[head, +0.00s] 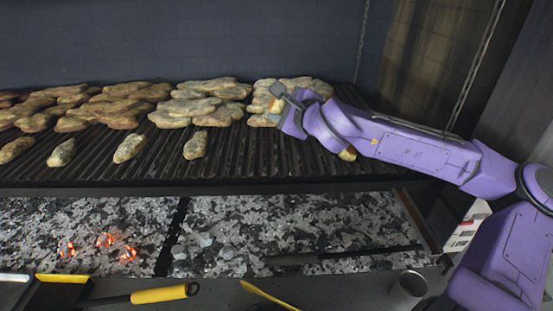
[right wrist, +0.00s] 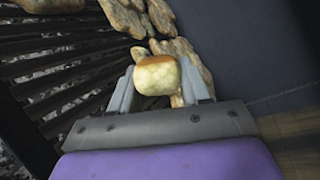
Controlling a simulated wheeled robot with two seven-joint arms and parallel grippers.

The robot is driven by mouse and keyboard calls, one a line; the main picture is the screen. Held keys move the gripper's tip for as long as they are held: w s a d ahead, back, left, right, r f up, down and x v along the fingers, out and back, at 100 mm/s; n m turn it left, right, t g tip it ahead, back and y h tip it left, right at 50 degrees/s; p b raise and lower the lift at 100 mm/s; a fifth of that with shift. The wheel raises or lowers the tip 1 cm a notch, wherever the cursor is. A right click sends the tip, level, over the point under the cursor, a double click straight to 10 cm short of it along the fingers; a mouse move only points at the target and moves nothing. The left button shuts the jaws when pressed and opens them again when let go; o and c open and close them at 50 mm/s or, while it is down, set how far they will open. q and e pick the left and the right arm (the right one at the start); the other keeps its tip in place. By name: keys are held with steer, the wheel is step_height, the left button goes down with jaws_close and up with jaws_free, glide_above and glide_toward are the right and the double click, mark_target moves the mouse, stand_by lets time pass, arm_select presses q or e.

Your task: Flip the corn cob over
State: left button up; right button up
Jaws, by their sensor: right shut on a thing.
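My right gripper (head: 284,97) reaches in from the right over the grill grate (head: 250,165), at the front of the rightmost pile of food. In the right wrist view its two fingers (right wrist: 158,80) are shut on the corn cob (right wrist: 156,76). The cob's near end is pale yellow, with a browned orange-brown patch along the top edge. In the head view only a small yellow-orange part of the cob (head: 276,105) shows beside the fingers. I cannot tell whether it touches the grate. My left gripper is not in view.
Piles of browned food (head: 205,100) line the back of the grate, with several single pieces (head: 130,147) in front. A small yellow piece (head: 348,154) shows below my right arm. Glowing embers (head: 105,241) lie in the ash bed below. Yellow-handled tools (head: 165,293) and a metal cup (head: 408,285) are in front.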

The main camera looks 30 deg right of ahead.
steer(key=m+h+b, duration=0.1)
steer(key=m+b, duration=0.2)
steer(key=m, duration=0.1)
steer(key=m+h+b, duration=0.2)
steer(key=m+b, duration=0.1)
steer(key=m, duration=0.1)
steer(key=m+g+h+b, duration=0.1)
steer(key=m+h+b, duration=0.1)
steer(key=m+b, duration=0.1)
steer(key=shift+w+a+m+b, duration=0.25)
steer(key=shift+m+b, duration=0.15)
steer(key=shift+m, duration=0.3)
steer(key=m+h, duration=0.1)
steer(key=m, duration=0.1)
steer(key=m+g+b, duration=0.1)
steer(key=m, duration=0.1)
steer(key=shift+w+r+g+h, duration=0.1)
steer(key=shift+r+g+h, duration=0.1)
steer(key=shift+g+h, duration=0.15)
steer(key=f+b, duration=0.1)
steer(key=w+d+f+b, duration=0.1)
steer(key=f, duration=0.1)
steer(key=f+b, duration=0.1)
steer(key=b, duration=0.1)
steer(key=shift+w+d+f, duration=0.2)
steer(key=shift+w, duration=0.15)
steer(key=shift+f+b, duration=0.25)
steer(key=shift+b, duration=0.05)
steer(key=shift+a+r, duration=0.15)
steer(key=shift+a, duration=0.05)
